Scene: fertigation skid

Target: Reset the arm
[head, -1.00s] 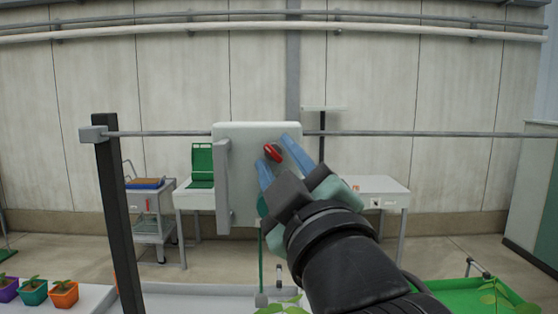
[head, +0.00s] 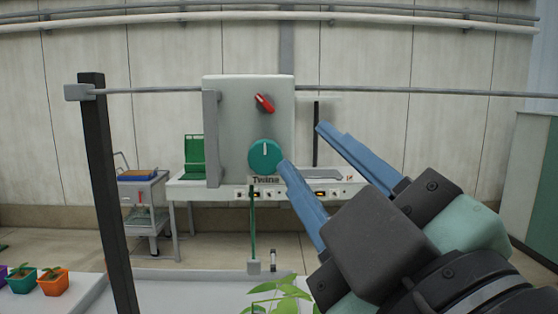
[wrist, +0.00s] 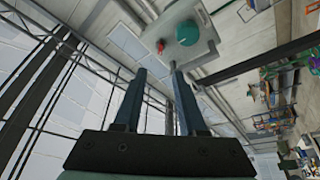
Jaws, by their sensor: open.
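My gripper (head: 303,158) is open and empty, with its two blue fingers spread and pointing up and left. It stands to the right of and in front of a grey-white control box (head: 225,125) on a rail. The box carries a red switch (head: 264,103) and a green knob (head: 265,157) below it. The left fingertip overlaps the knob's lower right edge in the head view; whether they touch I cannot tell. In the wrist view the gripper (wrist: 157,73) is open, and the box (wrist: 178,25) with its green knob (wrist: 187,33) lies beyond the fingertips, apart from them.
A dark post (head: 108,190) holds the rail (head: 420,93) at the left. Potted seedlings (head: 53,282) stand at the lower left, and a leafy plant (head: 280,297) is below the box. A bench (head: 190,188) and a trolley (head: 146,215) stand behind. Free space lies at the right.

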